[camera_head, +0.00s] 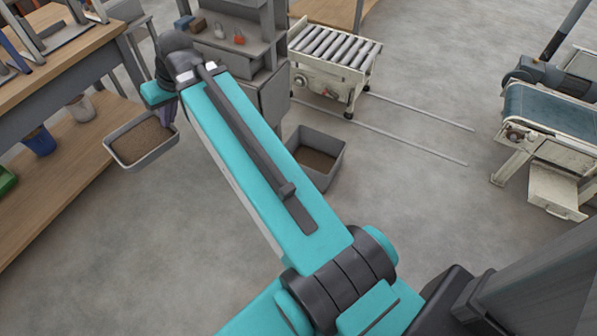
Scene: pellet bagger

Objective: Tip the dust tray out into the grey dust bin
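The dust tray (149,160) is a shallow grey box with brown dust inside. It hangs in the air at the left, near the workbench, and looks roughly level. My gripper (167,112) is at the tray's upper right edge and appears shut on its rim; the fingers are small and partly hidden by my arm. The grey dust bin (331,180) stands on the floor right of my arm, with brown dust in it. My forearm covers part of its left side. The tray is left of the bin, across my arm.
A wooden workbench (62,72) with a lower shelf (62,185) is at the left. A grey cabinet (272,98) stands behind the bin, with a roller cart (335,72) beyond. A belt conveyor (550,115) is at the right. Open floor lies between.

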